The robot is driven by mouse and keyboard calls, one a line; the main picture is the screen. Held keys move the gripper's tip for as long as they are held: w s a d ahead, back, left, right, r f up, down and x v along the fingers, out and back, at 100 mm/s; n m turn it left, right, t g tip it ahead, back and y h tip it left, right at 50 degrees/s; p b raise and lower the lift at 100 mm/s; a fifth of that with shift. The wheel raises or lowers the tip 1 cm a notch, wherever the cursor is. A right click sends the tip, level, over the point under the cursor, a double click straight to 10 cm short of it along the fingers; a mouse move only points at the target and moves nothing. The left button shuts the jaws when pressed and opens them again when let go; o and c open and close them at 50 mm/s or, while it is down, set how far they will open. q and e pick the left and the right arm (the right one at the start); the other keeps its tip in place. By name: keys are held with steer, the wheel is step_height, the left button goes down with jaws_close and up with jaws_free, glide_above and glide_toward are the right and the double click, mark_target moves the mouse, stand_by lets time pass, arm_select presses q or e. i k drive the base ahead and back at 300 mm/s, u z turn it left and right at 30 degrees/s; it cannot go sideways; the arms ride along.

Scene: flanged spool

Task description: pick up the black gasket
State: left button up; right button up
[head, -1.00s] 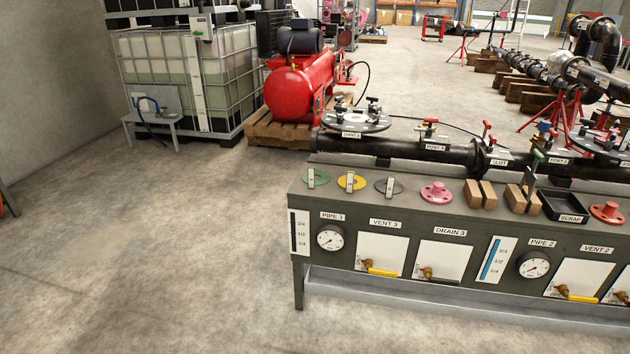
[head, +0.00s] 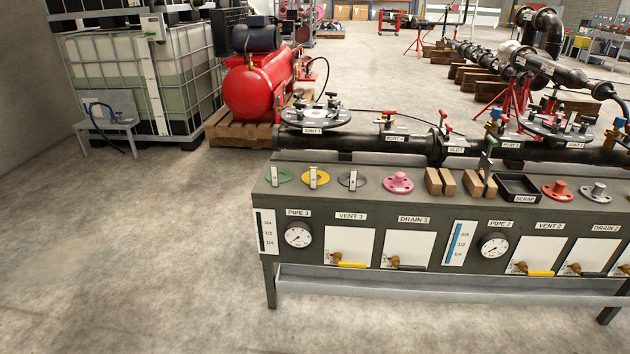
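The black gasket (head: 360,179) looks like a thin dark ring with a white tag standing in it. It lies on the grey bench top (head: 330,197), right of the yellow gasket (head: 322,182) and the green gasket (head: 285,181), which have similar white tags. Left of the pink flanged piece (head: 398,182), it stands clear of its neighbours. Neither of my grippers shows in the head view.
Wooden blocks (head: 441,181), a black scrap tray (head: 518,187) and a red flanged piece (head: 557,190) stand further right on the bench. A black pipe (head: 375,145) runs behind. Gauges and valves line the front panel. Floor at the left is open.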

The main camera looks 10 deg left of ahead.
mark_target(353, 175)
steer(key=z, duration=0.4)
steer(key=i, duration=1.15)
steer(key=u, duration=0.85)
steer(key=i, duration=0.6)
steer(key=u, duration=0.6)
